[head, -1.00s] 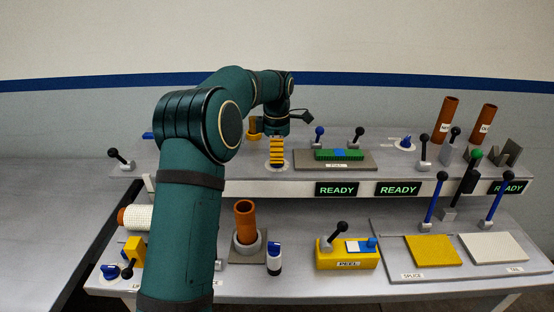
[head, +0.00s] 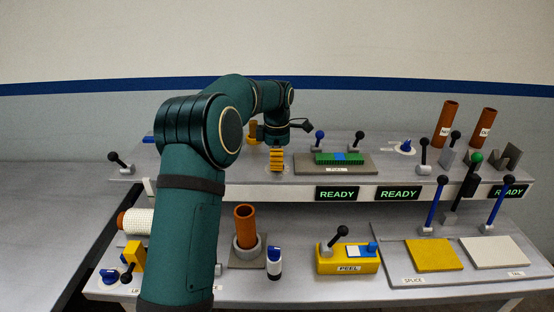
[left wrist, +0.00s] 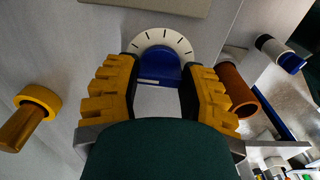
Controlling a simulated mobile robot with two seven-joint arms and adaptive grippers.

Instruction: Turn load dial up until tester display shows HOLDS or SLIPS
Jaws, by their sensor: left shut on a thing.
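My left gripper (head: 277,168) is on the upper shelf, pointing down, its yellow fingers shut on a blue dial. In the left wrist view the blue dial (left wrist: 158,70) sits between the fingertips (left wrist: 160,80), in front of a white scale plate (left wrist: 165,40) with dark tick marks. In the head view the fingers hide this dial. Displays on the shelf's front edge, one left (head: 337,194), one middle (head: 398,192) and one right (head: 510,190), all read READY. My right gripper is not in view.
Right of the gripper stand a blue-knobbed lever (head: 319,135), a black-knobbed lever (head: 359,135) and a grey plate (head: 365,168) with a green block (head: 325,159). Another blue dial (head: 407,145) is farther right. A brown tube (head: 245,215) stands on the lower bench.

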